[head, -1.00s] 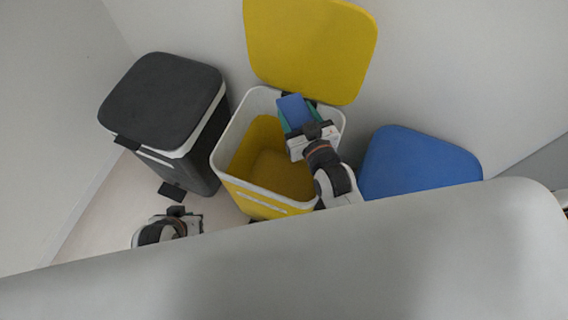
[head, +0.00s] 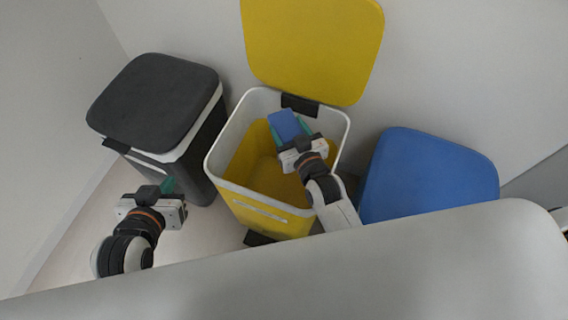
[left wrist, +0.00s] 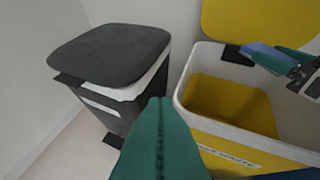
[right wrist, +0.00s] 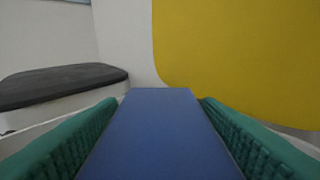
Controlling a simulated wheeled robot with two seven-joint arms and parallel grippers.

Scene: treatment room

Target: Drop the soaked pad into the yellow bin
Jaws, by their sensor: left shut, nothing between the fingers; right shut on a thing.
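The soaked pad is a flat blue slab (head: 284,124); in the right wrist view it fills the space between green fingers (right wrist: 158,130). My right gripper (head: 293,134) is shut on it, over the opening of the yellow bin. The yellow bin (head: 262,205) has a white rim and its yellow lid (head: 312,45) stands open against the wall. Its inside shows yellow and looks empty where visible. My left gripper (head: 168,186) is shut and empty, left of the yellow bin and in front of the dark bin; its green fingers are together in the left wrist view (left wrist: 160,135).
A dark grey bin (head: 155,100) with a closed lid stands left of the yellow bin. A closed blue lid (head: 428,175) is on the right. A pale rounded surface (head: 300,260) crosses the foreground. Some pale floor shows at lower left.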

